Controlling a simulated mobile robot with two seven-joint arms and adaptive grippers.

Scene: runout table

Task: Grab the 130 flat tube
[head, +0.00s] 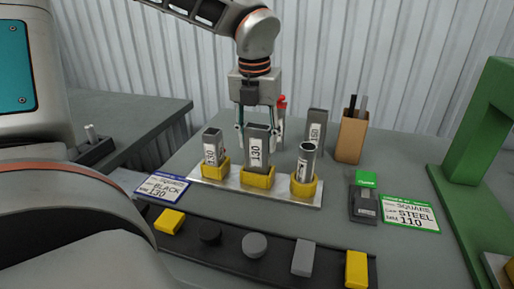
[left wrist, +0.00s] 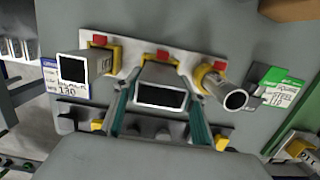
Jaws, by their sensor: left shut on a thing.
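The flat tube labelled 130 (head: 257,148) stands upright in the middle yellow holder (head: 257,178) of a pale base plate. Its wide rectangular mouth (left wrist: 161,95) faces the camera in the left wrist view. My left gripper (head: 259,132) points down over it, one finger on each side. It is shut on the tube near its top. In the left wrist view my left gripper (left wrist: 160,122) shows its fingers on both sides of the tube. My right gripper is in neither view.
A square tube (head: 212,147) stands left of it and a round tube (head: 305,162) right, both close. Behind are another labelled tube (head: 317,128) and a brown box (head: 351,137). A dark rail (head: 222,245) with several pieces lies in front. A green frame (head: 480,135) stands right.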

